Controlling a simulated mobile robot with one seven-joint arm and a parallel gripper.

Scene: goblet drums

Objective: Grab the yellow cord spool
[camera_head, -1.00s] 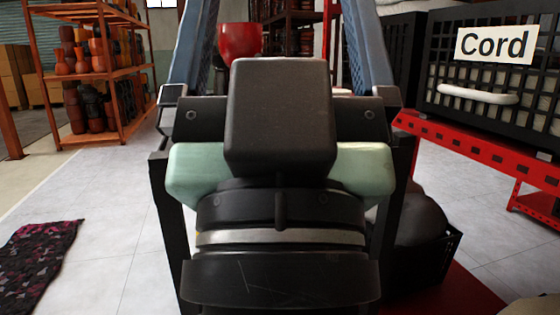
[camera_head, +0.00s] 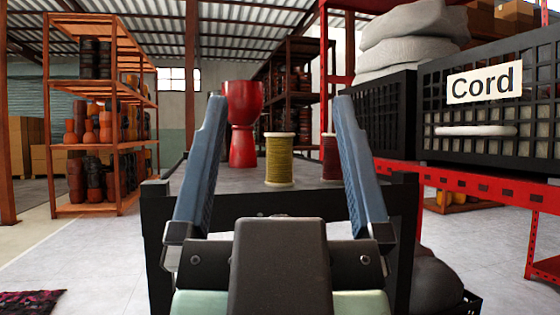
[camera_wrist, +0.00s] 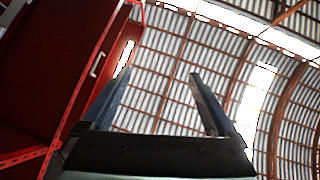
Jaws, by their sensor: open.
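The yellow cord spool (camera_head: 279,160) stands upright on a dark-framed table (camera_head: 240,186) in the head view. It shows between the two blue fingers of my gripper (camera_head: 277,108), beyond them, and nothing touches it. My gripper is open and empty. In the wrist view my gripper (camera_wrist: 153,85) is also open, pointing up toward the roof, and the spool is not in that view. A red spool (camera_head: 329,157) stands to the right of the yellow one, partly hidden by the right finger.
A red goblet drum (camera_head: 243,125) stands left of the yellow spool on the table. A black crate labelled "Cord" (camera_head: 480,120) sits on a red rack (camera_head: 470,185) at right. Orange shelves (camera_head: 100,90) with drums stand at left. Floor at left is mostly clear.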

